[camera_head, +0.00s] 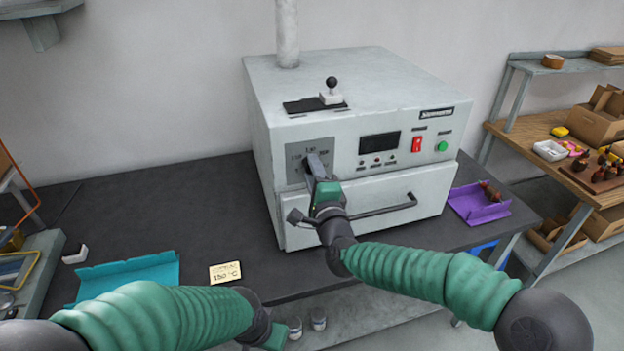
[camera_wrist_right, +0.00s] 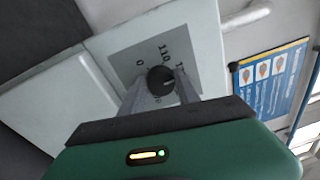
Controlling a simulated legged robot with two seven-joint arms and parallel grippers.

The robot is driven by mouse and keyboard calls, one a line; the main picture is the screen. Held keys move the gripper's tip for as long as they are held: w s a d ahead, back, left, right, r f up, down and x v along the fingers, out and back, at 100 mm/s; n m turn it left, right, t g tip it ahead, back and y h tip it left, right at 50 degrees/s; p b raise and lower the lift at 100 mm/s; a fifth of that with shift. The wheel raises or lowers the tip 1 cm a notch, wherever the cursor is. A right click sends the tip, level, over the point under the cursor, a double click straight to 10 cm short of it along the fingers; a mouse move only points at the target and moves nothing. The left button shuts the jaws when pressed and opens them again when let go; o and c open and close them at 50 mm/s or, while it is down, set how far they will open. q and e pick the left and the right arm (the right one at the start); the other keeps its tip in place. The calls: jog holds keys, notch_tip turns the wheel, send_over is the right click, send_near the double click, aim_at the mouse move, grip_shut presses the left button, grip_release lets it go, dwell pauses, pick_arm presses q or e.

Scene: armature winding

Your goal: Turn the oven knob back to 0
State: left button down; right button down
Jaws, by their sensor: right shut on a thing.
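The oven (camera_head: 365,110) is a pale grey box on the dark bench. Its knob is hidden behind my right gripper in the head view, on the grey dial plate (camera_head: 298,152) at the front left. In the right wrist view the knob (camera_wrist_right: 160,80) is round and black, with printed numbers around it on the dial plate (camera_wrist_right: 135,50). My right gripper (camera_head: 316,165) is at the dial, its two fingers on either side of the knob, shut on it. My left gripper (camera_head: 277,335) shows only partly at the bottom of the head view, low and away from the oven; its fingers are unclear.
A yellow note reading 150 °C (camera_head: 225,272) and a teal tray (camera_head: 125,275) lie on the bench left of the oven. A purple tray (camera_head: 478,205) is at its right. A shelf (camera_head: 560,150) stands far right.

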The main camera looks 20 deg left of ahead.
jog(key=n+b, duration=0.4)
jog(key=n, duration=0.5)
jog(key=n+g+y+b, duration=0.1)
jog(key=n+b, duration=0.3)
jog(key=n, duration=0.6)
jog(key=d+n+b, duration=0.1)
jog(key=n+b, duration=0.4)
jog(key=n, duration=0.5)
jog(key=shift+w+f+g, duration=0.15)
jog(key=shift+w+g, duration=0.15)
jog(key=shift+g, duration=0.1)
jog(key=shift+n, duration=0.3)
jog(key=c, duration=0.9)
grip_release()
jog(key=shift+a, duration=0.2)
jog(key=v, duration=1.6)
jog(key=shift+s+d+f+b, duration=0.15)
jog(key=shift+d+f+b, duration=0.1)
jog(key=shift+d+b, duration=0.2)
